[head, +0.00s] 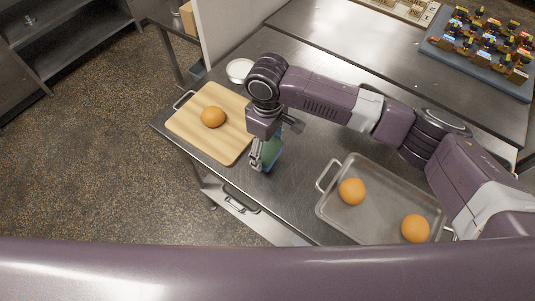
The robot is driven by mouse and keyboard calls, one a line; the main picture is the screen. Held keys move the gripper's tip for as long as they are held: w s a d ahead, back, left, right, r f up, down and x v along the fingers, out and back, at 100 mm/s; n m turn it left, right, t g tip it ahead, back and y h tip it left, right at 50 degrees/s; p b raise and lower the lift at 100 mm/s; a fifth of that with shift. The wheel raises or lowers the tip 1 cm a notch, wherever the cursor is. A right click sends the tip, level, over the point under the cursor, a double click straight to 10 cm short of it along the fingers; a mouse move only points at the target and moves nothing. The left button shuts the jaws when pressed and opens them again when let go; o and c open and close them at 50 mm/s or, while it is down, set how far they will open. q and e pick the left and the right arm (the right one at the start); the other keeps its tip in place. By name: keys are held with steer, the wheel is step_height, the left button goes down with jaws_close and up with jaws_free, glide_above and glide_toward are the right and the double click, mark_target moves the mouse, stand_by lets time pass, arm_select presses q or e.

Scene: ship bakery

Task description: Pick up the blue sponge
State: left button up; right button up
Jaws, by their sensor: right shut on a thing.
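The blue sponge (276,159) is on or just above the metal table, between the wooden cutting board and the metal tray; whether it touches the table I cannot tell. It looks blue at the edge and greenish on its near face. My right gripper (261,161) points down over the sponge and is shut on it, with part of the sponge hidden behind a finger. My left gripper is not in view.
A wooden cutting board (190,130) with an orange bun (213,117) lies to the left. A metal tray (375,220) with two buns stands to the right. A white bowl (239,70) is behind the board. A blue-grey board (510,82) with small colourful items lies at the far right.

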mark_target(267, 149)
step_height(267, 149, up, 16)
steer(key=b, duration=0.2)
steer(key=shift+r, duration=0.2)
